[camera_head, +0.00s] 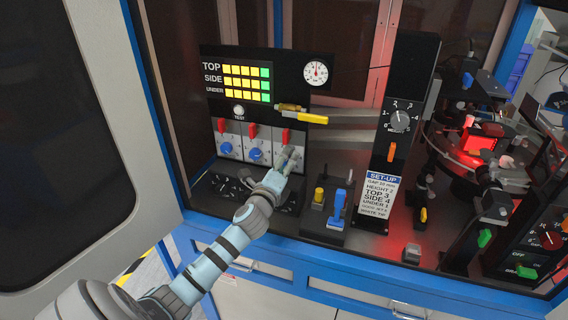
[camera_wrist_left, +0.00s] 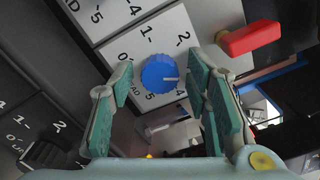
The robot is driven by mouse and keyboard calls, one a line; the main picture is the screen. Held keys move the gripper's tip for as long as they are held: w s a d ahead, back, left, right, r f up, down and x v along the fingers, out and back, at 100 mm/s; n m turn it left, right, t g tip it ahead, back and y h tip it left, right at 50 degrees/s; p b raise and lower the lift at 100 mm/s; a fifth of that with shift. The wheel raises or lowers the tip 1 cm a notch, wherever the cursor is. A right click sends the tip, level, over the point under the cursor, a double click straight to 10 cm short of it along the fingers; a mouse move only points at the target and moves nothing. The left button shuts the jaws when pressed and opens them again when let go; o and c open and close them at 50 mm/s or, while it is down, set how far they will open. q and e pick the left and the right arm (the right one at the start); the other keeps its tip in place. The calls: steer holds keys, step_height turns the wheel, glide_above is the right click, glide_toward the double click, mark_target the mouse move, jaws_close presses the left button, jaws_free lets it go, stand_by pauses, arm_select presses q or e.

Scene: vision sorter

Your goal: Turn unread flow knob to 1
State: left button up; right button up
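A blue knob (camera_wrist_left: 160,73) on a pale numbered plate shows in the left wrist view. Its white mark points right, near the 4 side of the scale. The label beside it is partly hidden, so I cannot read it fully. My left gripper (camera_wrist_left: 160,95) is open, its green-padded fingers on either side of the knob; I cannot tell whether they touch it. In the head view my left gripper (camera_head: 288,158) is at the rightmost flow panel and hides that knob. My right gripper is not in view.
Two other blue knobs (camera_head: 225,148) (camera_head: 255,153) stand to the left. A red lever (camera_wrist_left: 250,38) juts out close to the gripper's right finger. A yellow-handled part (camera_head: 305,117) sits above the gripper. A blue lever (camera_head: 338,205) stands on a block to the right.

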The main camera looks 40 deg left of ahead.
arm_select(q)
steer(key=shift+s, duration=0.1)
jaws_close()
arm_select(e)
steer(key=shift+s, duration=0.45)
arm_select(q)
steer(key=shift+n, duration=0.5)
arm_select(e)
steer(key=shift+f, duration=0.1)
arm_select(q)
steer(key=n, duration=0.2)
steer(key=shift+n+b, duration=0.35)
steer(key=shift+n, duration=0.05)
steer(key=n+b, duration=0.1)
steer(key=n, duration=0.3)
steer(key=shift+n, duration=0.3)
steer(key=n+b, duration=0.1)
steer(key=n, duration=0.5)
steer(key=shift+r+b, duration=0.1)
steer(key=shift+b, duration=0.25)
steer(key=n+b, duration=0.1)
steer(key=n, duration=0.2)
steer(key=shift+n, duration=0.4)
steer(key=shift+r+n+b, duration=0.1)
steer(key=shift+n+b, duration=0.35)
steer(key=shift+n, duration=1.05)
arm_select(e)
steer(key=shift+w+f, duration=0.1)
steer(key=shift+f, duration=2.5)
